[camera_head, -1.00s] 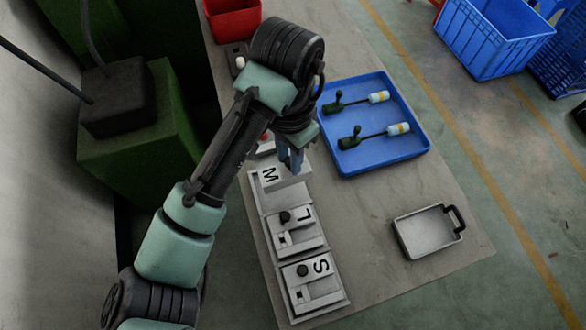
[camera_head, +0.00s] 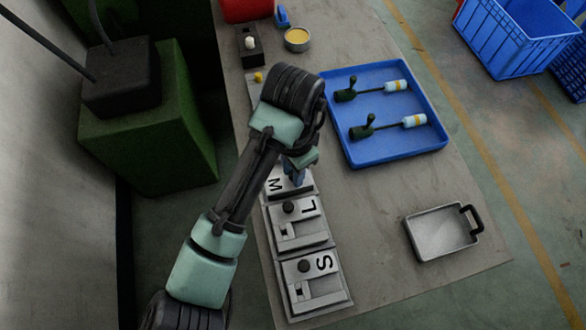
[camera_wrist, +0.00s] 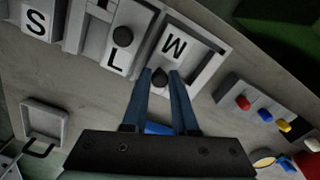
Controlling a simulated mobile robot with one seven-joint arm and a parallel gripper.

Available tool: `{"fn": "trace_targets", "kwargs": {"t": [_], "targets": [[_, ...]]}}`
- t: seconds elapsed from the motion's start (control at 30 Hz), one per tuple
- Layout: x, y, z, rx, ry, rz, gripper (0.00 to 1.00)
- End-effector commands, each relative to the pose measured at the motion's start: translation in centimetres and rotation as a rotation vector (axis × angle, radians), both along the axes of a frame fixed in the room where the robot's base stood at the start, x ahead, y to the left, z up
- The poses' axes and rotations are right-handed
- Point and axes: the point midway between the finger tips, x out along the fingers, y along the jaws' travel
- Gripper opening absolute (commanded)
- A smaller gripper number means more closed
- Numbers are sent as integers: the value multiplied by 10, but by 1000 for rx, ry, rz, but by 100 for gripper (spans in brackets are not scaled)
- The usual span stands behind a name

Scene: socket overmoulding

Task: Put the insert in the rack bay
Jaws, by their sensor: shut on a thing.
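My gripper (camera_head: 293,178) is shut on the black knob of the grey insert marked M (camera_head: 275,185), which also shows in the wrist view (camera_wrist: 173,47). In the wrist view the two blue fingers (camera_wrist: 160,74) close around the knob from both sides. The insert is at the far end of the rack (camera_head: 271,238), in line with its bays. I cannot tell whether it rests fully down in the bay. The inserts marked L (camera_head: 308,208) and S (camera_head: 323,264) sit in the neighbouring bays. My arm hides part of the M end.
A blue tray (camera_head: 392,158) with two dark-handled parts lies right of the rack. A grey handled pan (camera_head: 440,237) stands at front right. In the wrist view, a button panel (camera_wrist: 262,107) is close beside the M bay. A round tin (camera_head: 297,39) is at the back.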

Motion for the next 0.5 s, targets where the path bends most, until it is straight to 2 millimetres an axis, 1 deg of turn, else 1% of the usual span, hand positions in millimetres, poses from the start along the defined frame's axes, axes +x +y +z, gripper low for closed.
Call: {"fn": "trace_targets", "kwargs": {"t": [0.13,0.17,0.3,0.33,0.5], "targets": [[0,0,0,0,-1,0,0],[0,0,-1,0,2,0,30],[0,0,-1,0,2,0,55],[0,0,-1,0,2,0,56],[0,0,0,0,1,0,56]]}}
